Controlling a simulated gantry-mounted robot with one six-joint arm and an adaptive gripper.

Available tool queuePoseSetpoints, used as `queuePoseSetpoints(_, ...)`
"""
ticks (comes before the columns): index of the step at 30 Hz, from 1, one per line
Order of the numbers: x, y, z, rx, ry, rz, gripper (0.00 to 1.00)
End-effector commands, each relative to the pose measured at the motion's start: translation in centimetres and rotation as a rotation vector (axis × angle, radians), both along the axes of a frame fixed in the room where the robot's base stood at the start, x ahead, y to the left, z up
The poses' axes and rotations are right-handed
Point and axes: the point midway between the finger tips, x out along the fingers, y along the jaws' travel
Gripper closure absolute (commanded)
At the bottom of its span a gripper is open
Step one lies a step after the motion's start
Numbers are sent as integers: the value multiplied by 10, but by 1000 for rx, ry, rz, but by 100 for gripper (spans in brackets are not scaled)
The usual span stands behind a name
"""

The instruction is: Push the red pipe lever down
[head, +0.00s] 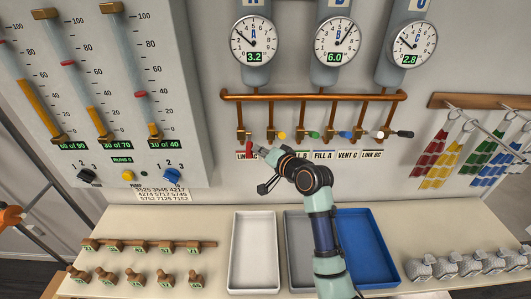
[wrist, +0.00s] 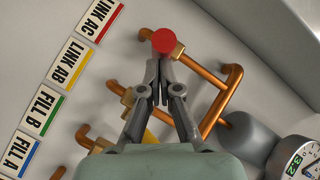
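The red pipe lever (head: 249,147) is at the left end of the copper pipework, just above its "LINK AC" label. Its round red end shows in the wrist view (wrist: 164,41), beside a brass valve. My gripper (head: 258,149) is just right of the red lever. In the wrist view my gripper (wrist: 157,65) has its fingertips together with nothing seen between them. The tips are right beside the red end; I cannot tell whether they touch it. The gripper hides part of the lever and nearby labels.
Yellow (head: 282,135), green (head: 314,135), blue (head: 345,135), white (head: 383,135) and black (head: 405,134) levers stand to the right. A copper pipe (head: 300,96) runs above. White (head: 236,251), grey (head: 297,222) and blue (head: 374,282) trays are on the table below.

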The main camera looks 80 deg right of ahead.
Motion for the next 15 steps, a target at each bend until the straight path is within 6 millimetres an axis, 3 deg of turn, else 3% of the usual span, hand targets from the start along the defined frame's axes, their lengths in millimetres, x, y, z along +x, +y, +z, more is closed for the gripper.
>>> queuePoseSetpoints(6, -16, 3, 29, -1, 2, 10, 100)
queuePoseSetpoints(8, -28, 14, 24, -3, 2, 10, 100)
queuePoseSetpoints(15, -67, 52, 37, -2, 2, 9, 100)
